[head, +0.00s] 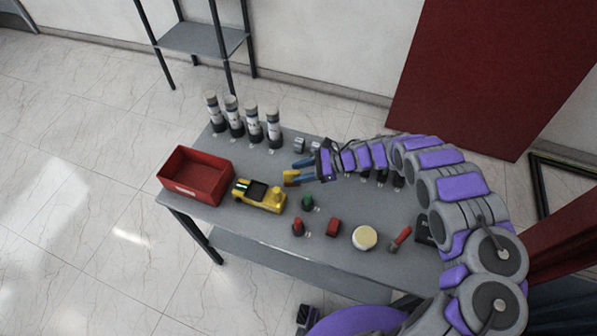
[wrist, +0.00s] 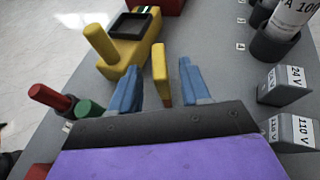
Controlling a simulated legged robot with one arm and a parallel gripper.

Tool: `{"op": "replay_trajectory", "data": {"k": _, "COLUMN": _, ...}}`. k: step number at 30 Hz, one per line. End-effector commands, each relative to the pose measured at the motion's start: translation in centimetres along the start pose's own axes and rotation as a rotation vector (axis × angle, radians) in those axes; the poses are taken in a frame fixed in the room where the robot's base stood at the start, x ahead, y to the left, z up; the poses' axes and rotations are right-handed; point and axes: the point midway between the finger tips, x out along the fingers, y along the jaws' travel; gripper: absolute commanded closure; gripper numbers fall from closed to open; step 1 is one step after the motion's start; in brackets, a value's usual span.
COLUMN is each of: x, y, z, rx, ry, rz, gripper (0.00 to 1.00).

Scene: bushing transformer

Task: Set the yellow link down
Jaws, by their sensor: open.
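The yellow link (head: 291,175) is a small yellow piece at my fingertips, over the middle of the grey table in the head view. In the wrist view the yellow link (wrist: 159,73) stands between my two blue fingers, with a gap on each side. My gripper (head: 300,170) is open around it, low over the table. The open gripper also shows in the wrist view (wrist: 160,85). The link's lower end is partly hidden, so I cannot tell whether it touches the table.
Several grey-black cylinders (head: 253,121) stand at the back. Green (head: 308,202) and red pegs (head: 298,227) stand in front. Voltage-marked blocks (wrist: 286,84) are at right.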

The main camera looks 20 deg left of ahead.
Motion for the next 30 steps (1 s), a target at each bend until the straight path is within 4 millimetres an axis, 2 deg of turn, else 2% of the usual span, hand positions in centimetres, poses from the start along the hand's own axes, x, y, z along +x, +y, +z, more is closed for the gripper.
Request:
{"op": "replay_trajectory", "data": {"k": 9, "x": -6.7, "y": -0.1, "z": 0.0, "rx": -0.003, "ry": 0.002, "rz": -0.004, "gripper": 0.53}}
{"op": "replay_trajectory", "data": {"k": 15, "x": -9.7, "y": -0.1, "z": 0.0, "rx": -0.001, "ry": 0.001, "rz": -0.004, "gripper": 0.53}}
{"op": "replay_trajectory", "data": {"k": 21, "x": -10.8, "y": 0.1, "z": 0.0, "rx": 0.0, "ry": 0.001, "rz": 0.001, "gripper": 0.53}}
{"op": "replay_trajectory", "data": {"k": 27, "x": -10.8, "y": 0.0, "z": 0.0, "rx": 0.001, "ry": 0.002, "rz": -0.001, "gripper": 0.53}}
{"op": "replay_trajectory", "data": {"k": 30, "x": -11.2, "y": -0.7, "z": 0.0, "rx": 0.023, "ry": 0.016, "rz": -0.029, "gripper": 0.53}}
